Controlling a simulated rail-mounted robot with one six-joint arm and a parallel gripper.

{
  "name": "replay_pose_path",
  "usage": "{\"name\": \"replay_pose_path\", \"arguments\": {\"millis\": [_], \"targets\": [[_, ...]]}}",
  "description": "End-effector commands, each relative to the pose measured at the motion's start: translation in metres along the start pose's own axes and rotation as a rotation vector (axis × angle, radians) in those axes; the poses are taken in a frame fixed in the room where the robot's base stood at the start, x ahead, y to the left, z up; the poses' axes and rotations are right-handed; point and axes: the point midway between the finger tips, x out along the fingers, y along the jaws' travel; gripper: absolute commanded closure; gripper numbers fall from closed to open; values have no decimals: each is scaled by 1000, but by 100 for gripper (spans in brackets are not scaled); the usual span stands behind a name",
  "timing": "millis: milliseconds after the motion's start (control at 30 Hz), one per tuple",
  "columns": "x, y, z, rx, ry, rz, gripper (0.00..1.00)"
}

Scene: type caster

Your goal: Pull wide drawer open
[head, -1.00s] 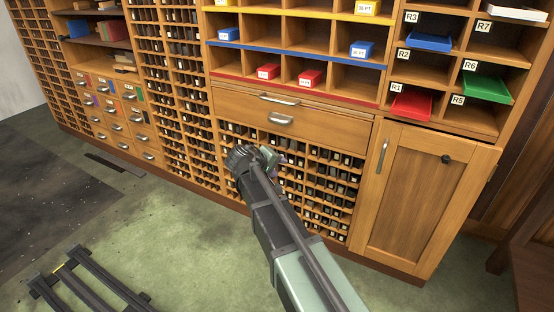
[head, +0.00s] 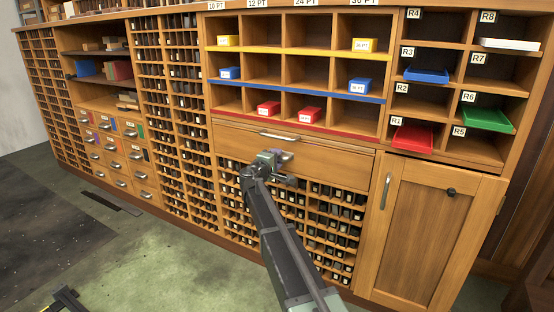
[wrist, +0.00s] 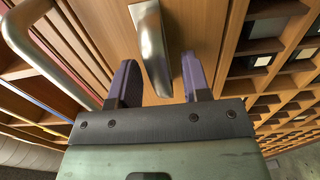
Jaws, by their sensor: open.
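The wide drawer (head: 325,166) is a wooden front below the coloured shelves, and it looks closed. Its metal cup-shaped handle (wrist: 153,48) shows in the wrist view; in the head view my gripper covers it. My gripper (head: 274,158) is at the drawer front. In the wrist view my gripper (wrist: 158,82) is open, with one purple-grey finger on each side of the handle. The handle's near end lies between the fingers. I cannot tell whether either finger touches it.
A thinner panel with a bar handle (head: 278,136) sits just above the drawer; this bar (wrist: 45,55) passes close left of my gripper in the wrist view. Small type cubbies (head: 330,215) lie below. A cupboard door (head: 425,230) stands right.

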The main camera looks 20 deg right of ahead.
Motion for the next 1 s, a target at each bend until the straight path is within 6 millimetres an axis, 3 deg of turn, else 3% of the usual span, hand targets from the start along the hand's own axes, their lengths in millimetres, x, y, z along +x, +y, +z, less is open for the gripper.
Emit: {"name": "replay_pose_path", "arguments": {"millis": [300, 600, 867, 1000], "targets": [[6, 0, 0, 0, 0, 0, 58], [6, 0, 0, 0, 0, 0, 100], [5, 0, 2, 0, -3, -1, 100], [5, 0, 15, 0, -20, -1, 100]]}}
